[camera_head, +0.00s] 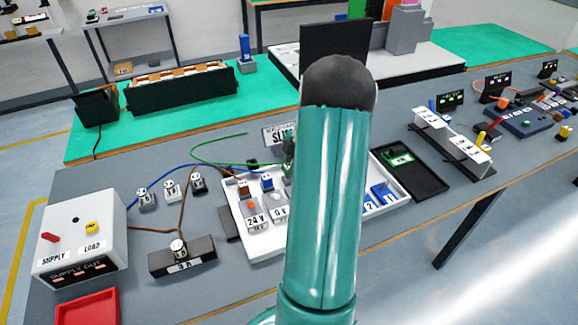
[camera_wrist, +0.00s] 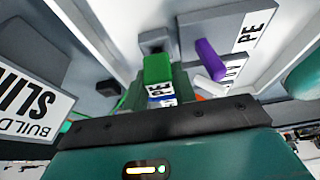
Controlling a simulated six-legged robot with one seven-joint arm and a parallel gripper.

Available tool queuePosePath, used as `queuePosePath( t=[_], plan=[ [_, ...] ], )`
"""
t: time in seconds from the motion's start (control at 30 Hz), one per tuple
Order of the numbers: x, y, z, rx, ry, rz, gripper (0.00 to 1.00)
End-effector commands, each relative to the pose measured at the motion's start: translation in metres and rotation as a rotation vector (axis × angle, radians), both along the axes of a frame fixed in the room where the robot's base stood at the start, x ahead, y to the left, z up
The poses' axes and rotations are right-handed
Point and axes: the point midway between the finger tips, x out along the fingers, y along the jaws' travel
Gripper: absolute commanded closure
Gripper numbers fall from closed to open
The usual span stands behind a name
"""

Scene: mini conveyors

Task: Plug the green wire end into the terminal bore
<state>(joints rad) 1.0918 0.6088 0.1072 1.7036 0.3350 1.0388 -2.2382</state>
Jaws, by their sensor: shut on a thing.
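In the wrist view, a bright green block (camera_wrist: 157,68), which looks like the green wire end, stands just beyond my gripper (camera_wrist: 160,100), with a PE label below it. My gripper is shut on it, though the fingertips are hard to make out. A grey block (camera_wrist: 154,38) with a dark opening lies right behind the green block; I cannot tell whether they touch or whether this is the terminal bore. In the head view the green wire (camera_head: 205,147) arcs left of my arm, which hides the gripper and the wire's far end.
A white tray (camera_head: 268,254) holds terminal blocks marked 24V and 0V. In the wrist view, a purple peg (camera_wrist: 210,60) and a grey PE block (camera_wrist: 225,28) are close on the right, and a sign (camera_wrist: 30,105) on the left. A supply box (camera_head: 82,235) stands at left.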

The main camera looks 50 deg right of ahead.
Motion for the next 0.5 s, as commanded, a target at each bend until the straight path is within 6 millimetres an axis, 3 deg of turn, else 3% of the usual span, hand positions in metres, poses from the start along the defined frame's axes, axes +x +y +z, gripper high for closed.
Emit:
queuePosePath(
  t=[0.5],
  plan=[
    [0.0, 0.0, -0.012, 0.002, 0.001, -0.001, 0.96]
  ],
)
